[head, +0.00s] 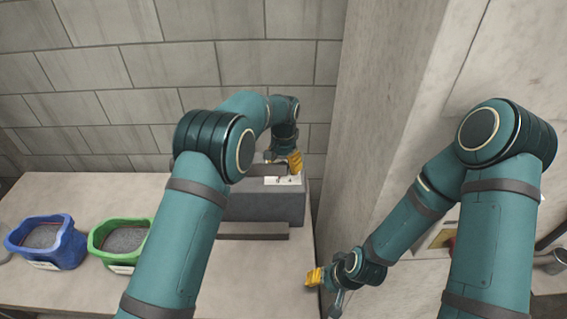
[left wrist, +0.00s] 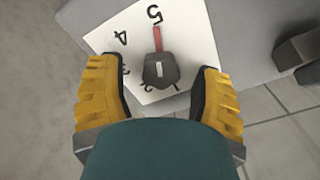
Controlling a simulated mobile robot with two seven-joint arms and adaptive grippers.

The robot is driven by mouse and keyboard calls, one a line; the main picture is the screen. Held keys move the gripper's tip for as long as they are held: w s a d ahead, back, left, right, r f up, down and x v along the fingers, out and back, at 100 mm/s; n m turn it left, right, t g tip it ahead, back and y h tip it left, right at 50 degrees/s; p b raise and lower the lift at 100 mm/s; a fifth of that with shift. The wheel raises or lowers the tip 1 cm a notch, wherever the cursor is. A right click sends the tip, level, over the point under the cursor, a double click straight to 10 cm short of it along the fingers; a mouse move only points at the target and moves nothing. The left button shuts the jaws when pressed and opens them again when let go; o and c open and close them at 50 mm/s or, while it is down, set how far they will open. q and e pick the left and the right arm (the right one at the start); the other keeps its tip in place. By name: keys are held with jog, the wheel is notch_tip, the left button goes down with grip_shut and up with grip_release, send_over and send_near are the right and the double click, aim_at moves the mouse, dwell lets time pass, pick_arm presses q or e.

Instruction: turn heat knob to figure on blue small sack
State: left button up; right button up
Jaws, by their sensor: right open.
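The blue small sack (head: 68,246) stands open at the far left of the counter, filled with grey grains. The figure on its white label (head: 45,265) is too small to read. The heat knob (left wrist: 160,72) is dark grey; its red pointer (left wrist: 157,38) points at the 5 on a white dial plate (left wrist: 192,40). The plate also shows in the head view (head: 270,181). My left gripper (head: 282,158) is at the dial; its open yellow fingers (left wrist: 157,82) stand either side of the knob, with gaps. My right gripper (head: 323,284) is open and empty by the counter's right edge.
A green sack (head: 105,228) with a white label stands right of the blue one, partly behind my left arm. The dial sits on a grey box (head: 265,208) near the back wall. A stone pillar (head: 370,130) rises at the right.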

pick_arm(q)
notch_tip(320, 180, up, 12)
dwell(0.6)
jog(key=shift+f, duration=0.1)
